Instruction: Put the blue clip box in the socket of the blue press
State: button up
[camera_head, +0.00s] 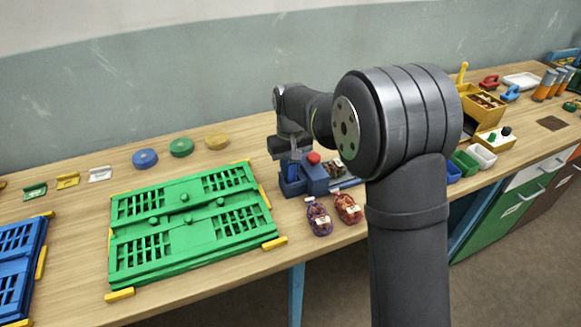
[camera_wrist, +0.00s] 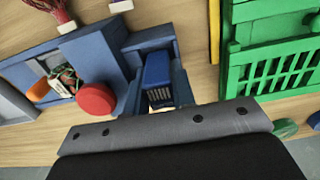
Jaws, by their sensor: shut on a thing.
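The blue clip box (camera_wrist: 157,69) is between the fingers of my gripper (camera_wrist: 157,92) in the wrist view, with its ribbed end facing my gripper. My gripper is shut on it. The blue press (camera_wrist: 96,48), with a round red knob (camera_wrist: 96,101), is just left of the box. The press's socket (camera_wrist: 150,38) lies behind the box, which covers much of it; I cannot tell how deep the box sits. In the head view my gripper (camera_head: 292,160) is over the left part of the press (camera_head: 313,178), and the red knob (camera_head: 314,158) stands to its right.
A green slotted panel (camera_head: 185,222) lies left of the press. Two filled net sacks, one purple (camera_head: 319,219) and one red (camera_head: 348,208), lie in front of it. Coloured discs (camera_head: 181,147) lie behind the panel. Small bins (camera_head: 465,162) stand to the right.

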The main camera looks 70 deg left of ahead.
jog(key=shift+f, duration=0.3)
jog(key=o, duration=1)
notch_tip(320, 180, up, 12)
jog(key=shift+r, duration=0.15)
jog(key=shift+f, duration=4.4)
jog(key=shift+f, duration=0.1)
